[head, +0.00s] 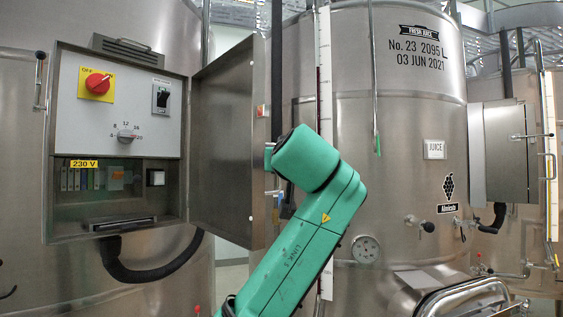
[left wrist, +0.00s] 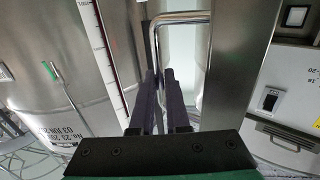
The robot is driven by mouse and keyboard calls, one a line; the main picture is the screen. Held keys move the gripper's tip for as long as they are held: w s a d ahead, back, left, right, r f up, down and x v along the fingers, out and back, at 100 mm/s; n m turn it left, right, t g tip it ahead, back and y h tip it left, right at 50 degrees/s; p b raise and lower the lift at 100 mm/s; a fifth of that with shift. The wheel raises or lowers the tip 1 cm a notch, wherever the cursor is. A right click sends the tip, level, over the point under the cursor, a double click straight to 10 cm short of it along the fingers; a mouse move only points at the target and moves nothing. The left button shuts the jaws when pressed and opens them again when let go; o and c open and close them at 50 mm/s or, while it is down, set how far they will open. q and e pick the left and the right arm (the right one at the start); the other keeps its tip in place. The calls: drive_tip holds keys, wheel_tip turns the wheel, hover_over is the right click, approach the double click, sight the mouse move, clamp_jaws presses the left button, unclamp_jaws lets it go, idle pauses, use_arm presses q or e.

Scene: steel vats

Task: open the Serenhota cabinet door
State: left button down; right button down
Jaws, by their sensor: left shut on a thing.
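The cabinet door (head: 228,140) is a steel panel hinged on the right side of the control cabinet (head: 60,200). It stands wide open, swung out to the right, and the inside of the cabinet shows. In the left wrist view a bent steel bar handle (left wrist: 180,17) stands out from the door (left wrist: 240,70). My left gripper (left wrist: 161,76) is shut on this handle, its dark fingers close together along the bar. In the head view my green left arm is in front of the right vat, and the fingers are hidden. My right gripper is not in view.
Inside the cabinet are a red rotary switch (head: 97,83), a black rocker switch (head: 162,96) and a 230 V label (head: 84,164). A steel vat (head: 400,110) stands close behind the arm. Another steel box (head: 505,150) hangs at the right.

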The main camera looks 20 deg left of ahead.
use_arm(q)
drive_tip(key=c, duration=0.9)
unclamp_jaws()
drive_tip(key=shift+a, duration=0.15)
drive_tip(key=b+v, duration=0.6)
drive_tip(key=v, duration=0.8)
drive_tip(key=shift+s, duration=0.25)
